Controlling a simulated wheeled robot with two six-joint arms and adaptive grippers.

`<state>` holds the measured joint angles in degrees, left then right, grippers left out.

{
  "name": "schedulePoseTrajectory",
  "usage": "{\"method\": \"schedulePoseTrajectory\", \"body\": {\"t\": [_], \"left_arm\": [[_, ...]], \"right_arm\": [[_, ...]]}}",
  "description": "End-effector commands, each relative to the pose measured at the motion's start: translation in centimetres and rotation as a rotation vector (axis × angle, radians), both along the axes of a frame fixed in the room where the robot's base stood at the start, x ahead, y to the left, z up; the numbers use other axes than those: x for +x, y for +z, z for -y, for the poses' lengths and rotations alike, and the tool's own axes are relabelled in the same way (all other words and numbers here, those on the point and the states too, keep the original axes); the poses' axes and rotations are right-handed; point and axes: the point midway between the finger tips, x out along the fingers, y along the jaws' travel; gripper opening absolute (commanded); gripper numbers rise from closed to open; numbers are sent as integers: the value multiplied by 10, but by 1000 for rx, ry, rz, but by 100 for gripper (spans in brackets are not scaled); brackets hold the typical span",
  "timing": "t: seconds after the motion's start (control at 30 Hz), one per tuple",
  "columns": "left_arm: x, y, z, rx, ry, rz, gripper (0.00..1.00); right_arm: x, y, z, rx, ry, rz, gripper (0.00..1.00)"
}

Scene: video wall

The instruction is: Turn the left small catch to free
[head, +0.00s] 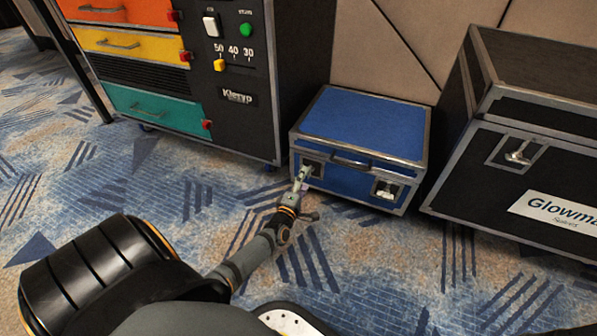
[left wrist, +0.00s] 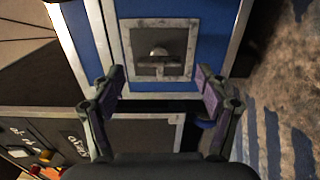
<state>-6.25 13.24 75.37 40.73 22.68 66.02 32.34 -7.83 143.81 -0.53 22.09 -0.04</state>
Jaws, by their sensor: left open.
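A blue case (head: 365,120) with metal edges stands on the carpet. Its left small catch (head: 316,168) sits on the front face, left of the handle, partly behind my gripper. In the left wrist view the catch (left wrist: 160,54) is a small metal knob on a dark square plate with a light frame. My left gripper (head: 303,173) is in front of this catch. In the left wrist view its fingers (left wrist: 158,80) are apart, one to each side of the catch, with nothing between them. I cannot tell the exact gap to the plate. My right gripper is not in view.
A right catch (head: 387,189) and a handle (head: 351,161) are on the case's front. A black cabinet (head: 236,122) with coloured drawers stands left, and a black Glowmax case (head: 486,195) stands close on the right. Carpet (head: 400,270) in front is free.

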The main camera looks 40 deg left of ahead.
Motion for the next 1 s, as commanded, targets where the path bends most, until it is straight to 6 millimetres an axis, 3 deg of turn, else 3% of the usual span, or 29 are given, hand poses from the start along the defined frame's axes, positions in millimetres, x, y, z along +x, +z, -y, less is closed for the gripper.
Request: {"method": "schedulePoseTrajectory", "body": {"t": [0.2,0.4,1.0], "left_arm": [[-54,-1,13,-1,0,-3,75],[-82,-1,19,-1,0,-1,75],[-87,0,21,0,0,0,75]], "right_arm": [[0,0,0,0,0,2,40],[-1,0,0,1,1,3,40],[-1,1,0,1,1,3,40]]}}
